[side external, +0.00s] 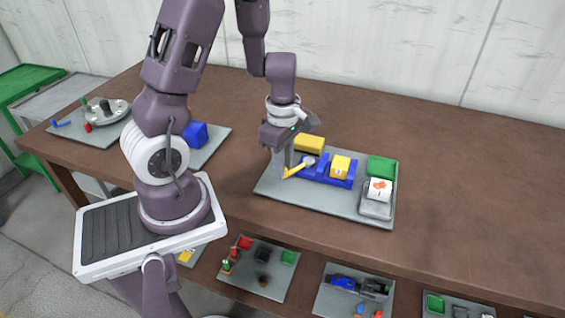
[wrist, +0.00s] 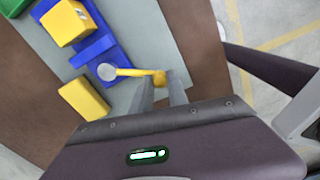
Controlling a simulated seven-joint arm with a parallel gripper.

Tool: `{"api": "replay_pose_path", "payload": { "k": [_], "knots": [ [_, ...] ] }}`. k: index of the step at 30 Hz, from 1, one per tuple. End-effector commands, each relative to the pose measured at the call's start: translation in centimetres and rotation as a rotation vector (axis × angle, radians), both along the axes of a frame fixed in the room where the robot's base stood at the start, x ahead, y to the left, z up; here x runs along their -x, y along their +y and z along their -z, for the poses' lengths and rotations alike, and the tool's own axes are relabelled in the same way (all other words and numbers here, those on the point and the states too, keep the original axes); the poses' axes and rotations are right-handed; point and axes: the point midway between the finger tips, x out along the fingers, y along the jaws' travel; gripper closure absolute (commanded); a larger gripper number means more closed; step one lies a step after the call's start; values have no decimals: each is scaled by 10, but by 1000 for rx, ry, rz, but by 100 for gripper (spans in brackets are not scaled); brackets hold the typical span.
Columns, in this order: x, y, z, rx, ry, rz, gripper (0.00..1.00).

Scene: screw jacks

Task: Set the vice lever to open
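The vice (side external: 318,168) has a blue base and a yellow block on top. It stands on a grey board, and its blue body (wrist: 97,46) also shows in the wrist view. The yellow lever (side external: 293,171) runs from a round grey pivot at the left end of the vice to a yellow knob. In the wrist view the lever (wrist: 134,72) points right from the pivot. My gripper (side external: 282,170) is at the knob end. In the wrist view my gripper's fingers (wrist: 160,80) stand close on both sides of the knob and appear shut on it.
A loose yellow block (side external: 309,143) lies behind the vice, close to my gripper. A green block (side external: 382,167) and a grey holder with a white marked block (side external: 380,189) are at the board's right. The brown table is clear to the right.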

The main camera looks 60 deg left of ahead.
Motion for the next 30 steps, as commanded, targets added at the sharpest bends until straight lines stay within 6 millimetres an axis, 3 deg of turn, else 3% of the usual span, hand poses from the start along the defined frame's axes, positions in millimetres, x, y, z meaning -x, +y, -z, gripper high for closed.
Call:
{"api": "replay_pose_path", "payload": {
  "k": [1, 3, 14, 30],
  "knots": [
    [-1, -2, 0, 3, -1, 4, 71],
    [-1, -1, 0, 2, 0, 4, 59],
    [-1, -1, -3, 0, 0, 4, 59],
    [-1, -1, -70, 1, -3, 4, 59]
  ]
}}
